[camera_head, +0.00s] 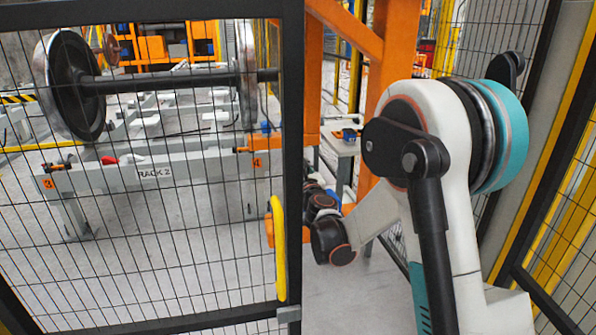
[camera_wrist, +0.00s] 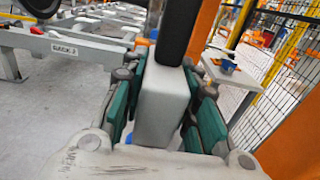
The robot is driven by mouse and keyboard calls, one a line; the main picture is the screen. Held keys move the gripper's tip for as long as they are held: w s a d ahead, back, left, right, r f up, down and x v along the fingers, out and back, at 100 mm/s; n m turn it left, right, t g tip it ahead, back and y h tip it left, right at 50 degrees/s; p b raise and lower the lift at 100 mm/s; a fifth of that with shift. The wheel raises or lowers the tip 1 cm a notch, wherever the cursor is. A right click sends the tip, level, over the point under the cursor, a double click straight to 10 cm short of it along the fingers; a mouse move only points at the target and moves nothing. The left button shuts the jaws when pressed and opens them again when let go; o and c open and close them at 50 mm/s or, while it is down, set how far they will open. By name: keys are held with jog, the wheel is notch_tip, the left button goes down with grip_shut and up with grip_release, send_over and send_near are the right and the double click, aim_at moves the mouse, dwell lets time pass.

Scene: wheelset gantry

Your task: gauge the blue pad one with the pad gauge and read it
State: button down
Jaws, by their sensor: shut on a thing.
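My gripper (camera_wrist: 165,88) is shut in the wrist view. Its teal-padded fingers close from both sides on a light grey block with a black upright part, which I take to be the pad gauge (camera_wrist: 163,105). No reading shows on it. A small blue thing (camera_wrist: 226,65) sits on a pale side table; it also shows in the head view (camera_head: 348,133). I cannot tell whether it is the blue pad one. A little blue (camera_wrist: 155,139) shows low beside the held block, mostly hidden.
A black mesh fence (camera_head: 150,240) with a dark post (camera_head: 293,150) and a yellow oval part (camera_head: 279,248) stands at the left. Behind it is the grey rack marked RACK 2 (camera_head: 120,177) and a wheelset (camera_head: 75,85). An orange column (camera_head: 392,60) stands beside my arm.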

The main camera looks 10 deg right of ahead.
jog(key=shift+r+p, duration=1.65)
jog(key=shift+r, duration=1.25)
